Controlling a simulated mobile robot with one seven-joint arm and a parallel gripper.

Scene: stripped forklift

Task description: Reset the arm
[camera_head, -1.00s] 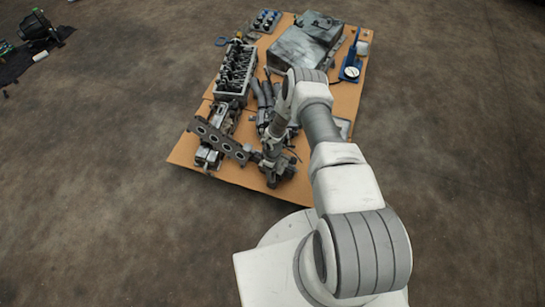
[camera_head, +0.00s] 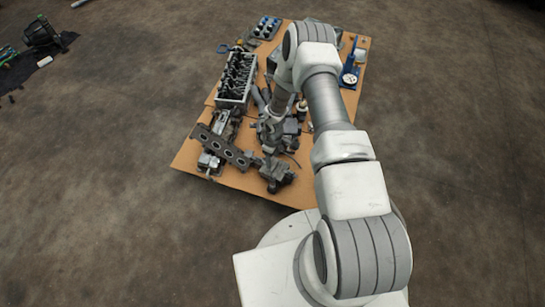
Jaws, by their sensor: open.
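My arm (camera_head: 329,100) reaches up from the bottom right and bends down over an orange-brown board. My gripper (camera_head: 270,143) is at its end, pointing down above the near middle of the board. It is small and blends with dark grey metal parts (camera_head: 277,175) below it, so its fingertips are hard to make out. Its jaws are open. A flat grey plate with round holes (camera_head: 222,146) lies just left of it, seemingly apart from the jaws.
The board (camera_head: 240,181) lies on a bare brown floor. A dark mat with items (camera_head: 30,58) lies far left. Floor around is clear.

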